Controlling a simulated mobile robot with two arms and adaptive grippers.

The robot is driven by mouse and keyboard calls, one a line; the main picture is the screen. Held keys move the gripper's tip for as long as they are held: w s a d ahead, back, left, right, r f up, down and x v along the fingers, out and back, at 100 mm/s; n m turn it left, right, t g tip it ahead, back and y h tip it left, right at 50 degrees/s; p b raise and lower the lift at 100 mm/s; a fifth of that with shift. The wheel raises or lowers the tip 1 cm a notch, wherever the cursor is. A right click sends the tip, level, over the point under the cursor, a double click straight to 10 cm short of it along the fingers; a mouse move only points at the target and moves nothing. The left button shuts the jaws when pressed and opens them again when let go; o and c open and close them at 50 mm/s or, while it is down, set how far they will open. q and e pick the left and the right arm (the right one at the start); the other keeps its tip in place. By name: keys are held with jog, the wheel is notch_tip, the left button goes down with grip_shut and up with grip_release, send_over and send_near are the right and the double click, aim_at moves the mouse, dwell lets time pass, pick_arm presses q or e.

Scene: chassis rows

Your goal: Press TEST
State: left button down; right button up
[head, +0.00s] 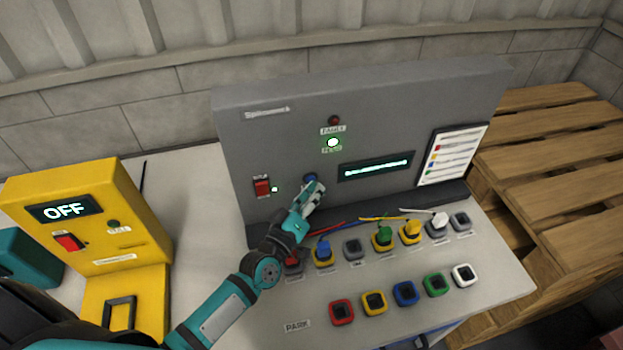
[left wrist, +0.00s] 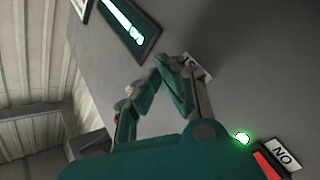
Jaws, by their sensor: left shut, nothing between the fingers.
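A grey test panel (head: 290,125) stands upright on the bench. A round blue button (head: 310,178) on its face is partly covered by my left gripper (head: 315,187). The gripper is shut and empty, its fingertips at the button; I cannot tell whether they touch it. In the left wrist view the shut fingers (left wrist: 165,66) reach toward the panel face, hiding the button and part of a small label (left wrist: 203,68). I cannot read TEST on it. My right gripper is not in view.
A red switch (head: 262,187) with a lit green lamp sits left of the button. A lit display (head: 376,166) is to its right. Below are coloured plugs with wires and a row of coloured sockets (head: 405,293). A yellow box (head: 90,215) reading OFF stands left.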

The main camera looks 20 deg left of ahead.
pick_arm(q)
jog(key=shift+s+d, duration=0.15)
jog(key=shift+s, duration=0.05)
jog(key=s+d+p, duration=0.1)
jog(key=s, duration=0.1)
jog(key=s+d+p, duration=0.1)
jog(key=s+d, duration=0.1)
jog(key=shift+s+d, duration=0.15)
jog(key=shift+s, duration=0.25)
jog(key=shift+s, duration=0.1)
dwell(0.8)
